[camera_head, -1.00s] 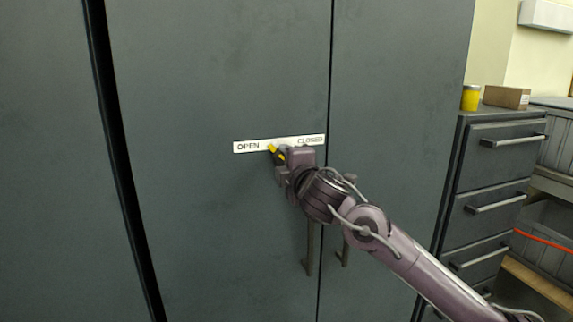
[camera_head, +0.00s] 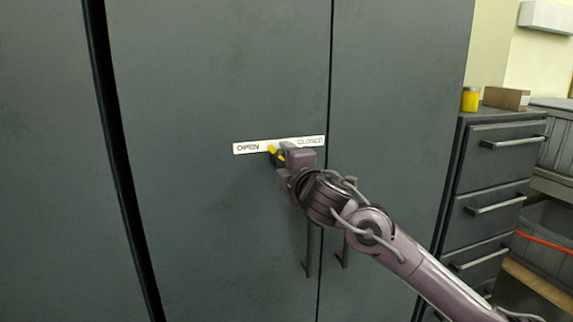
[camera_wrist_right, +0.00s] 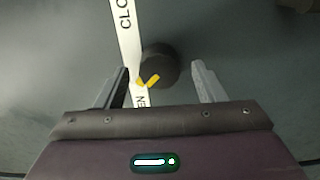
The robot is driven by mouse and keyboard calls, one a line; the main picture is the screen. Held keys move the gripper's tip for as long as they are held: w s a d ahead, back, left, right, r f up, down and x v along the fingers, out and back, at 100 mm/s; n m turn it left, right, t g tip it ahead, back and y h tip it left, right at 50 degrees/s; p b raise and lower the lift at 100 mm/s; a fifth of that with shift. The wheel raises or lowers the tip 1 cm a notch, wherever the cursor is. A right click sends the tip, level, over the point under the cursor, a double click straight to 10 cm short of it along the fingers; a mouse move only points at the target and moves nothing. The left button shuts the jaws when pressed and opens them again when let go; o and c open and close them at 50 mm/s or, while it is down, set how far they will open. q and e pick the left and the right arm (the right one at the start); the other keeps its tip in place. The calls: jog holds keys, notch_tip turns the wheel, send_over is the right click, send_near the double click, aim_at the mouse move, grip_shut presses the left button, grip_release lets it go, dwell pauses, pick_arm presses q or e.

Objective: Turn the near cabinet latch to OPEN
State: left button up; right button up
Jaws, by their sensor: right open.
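The latch is a dark round knob (camera_wrist_right: 160,62) with a yellow mark (camera_wrist_right: 149,81) on its rim. The yellow also shows in the head view (camera_head: 272,149), at the OPEN side of the white OPEN/CLOSED label (camera_head: 246,148). My right gripper (camera_wrist_right: 160,70) is open, with one finger on each side of the knob in the wrist view. I cannot tell whether either finger touches it. In the head view the right gripper (camera_head: 282,154) hides most of the knob and the middle of the label. My left gripper is not in view.
The grey cabinet doors (camera_head: 215,225) fill most of the head view, with two vertical handles (camera_head: 311,250) below my right wrist. A drawer unit (camera_head: 490,175) stands at the right, with a yellow can (camera_head: 471,98) and a brown box (camera_head: 506,97) on top.

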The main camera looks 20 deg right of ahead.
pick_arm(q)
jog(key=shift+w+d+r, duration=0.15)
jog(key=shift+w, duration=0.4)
pick_arm(e)
jog(key=s, duration=0.7)
jog(key=shift+d, duration=0.15)
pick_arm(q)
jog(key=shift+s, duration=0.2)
